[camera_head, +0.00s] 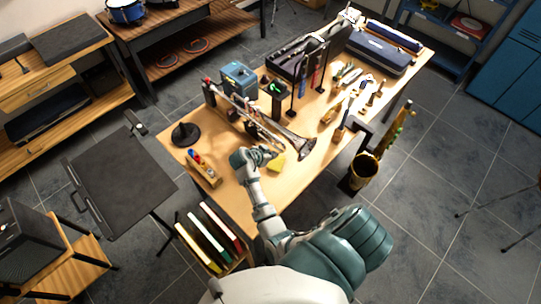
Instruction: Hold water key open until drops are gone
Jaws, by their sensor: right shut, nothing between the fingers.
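A silver trumpet (257,122) lies lengthwise along the wooden table (226,198), its flared bell toward the right. Its water key and any drops are too small to make out. My right gripper (266,154) is at the near side of the trumpet, close to its tubing. I cannot tell whether it touches the trumpet. The gripper is shut with nothing seen between its fingers. A yellow cloth or sponge (277,163) lies on the table just right of the gripper. My left gripper is not in view.
A black round-based stand (186,134) and a small wooden rack (204,170) are left of the gripper. A blue box (238,78) and upright black stands are behind the trumpet. A saxophone (364,169) stands right of the table. The near right tabletop is fairly clear.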

